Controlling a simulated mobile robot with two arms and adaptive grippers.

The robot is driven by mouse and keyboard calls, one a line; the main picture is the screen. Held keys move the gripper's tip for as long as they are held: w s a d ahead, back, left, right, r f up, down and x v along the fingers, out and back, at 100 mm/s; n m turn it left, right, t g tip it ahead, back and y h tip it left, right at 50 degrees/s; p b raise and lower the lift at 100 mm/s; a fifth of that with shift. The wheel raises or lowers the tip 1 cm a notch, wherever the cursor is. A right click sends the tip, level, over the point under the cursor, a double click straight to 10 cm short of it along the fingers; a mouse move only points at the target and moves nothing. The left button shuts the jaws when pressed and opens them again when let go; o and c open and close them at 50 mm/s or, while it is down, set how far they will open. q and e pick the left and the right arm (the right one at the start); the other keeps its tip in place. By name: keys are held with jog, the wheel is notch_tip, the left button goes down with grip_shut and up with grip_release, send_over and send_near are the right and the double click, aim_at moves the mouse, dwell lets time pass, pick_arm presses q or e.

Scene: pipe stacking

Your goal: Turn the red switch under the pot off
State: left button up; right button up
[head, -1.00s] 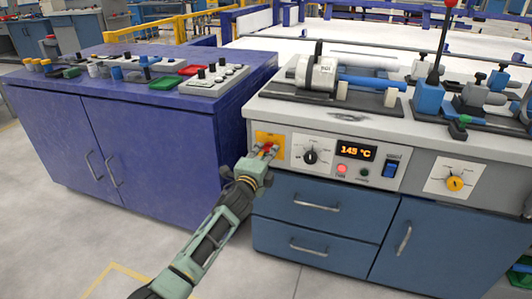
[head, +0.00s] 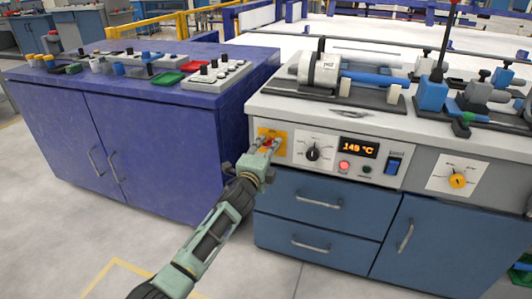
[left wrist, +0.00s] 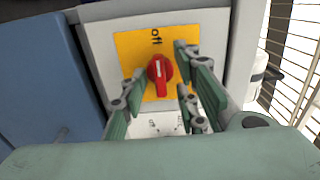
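The red switch (left wrist: 160,70) is a rotary knob on a yellow plate (left wrist: 128,48) with an "off" label above it in the left wrist view. A white line runs roughly upright on the knob's face. In the head view the plate (head: 284,150) is at the left end of the grey bench's front panel, and the knob is mostly hidden by my fingers. My left gripper (left wrist: 159,74) is open, a finger on either side of the knob; gaps show beside it, and contact cannot be told. It also shows in the head view (head: 270,141). No clear pot shows; a white cylinder (head: 318,70) lies on the bench above.
Beside the switch are a black knob (head: 313,154), an orange display (head: 358,148) and a blue rocker switch (head: 393,165). A yellow knob (head: 458,181) is further right. A purple cabinet (head: 150,140) stands close on the left. The floor in front is clear.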

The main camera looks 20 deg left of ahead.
pick_arm(q)
jog(key=s, duration=1.2)
jog(key=shift+a, duration=0.2)
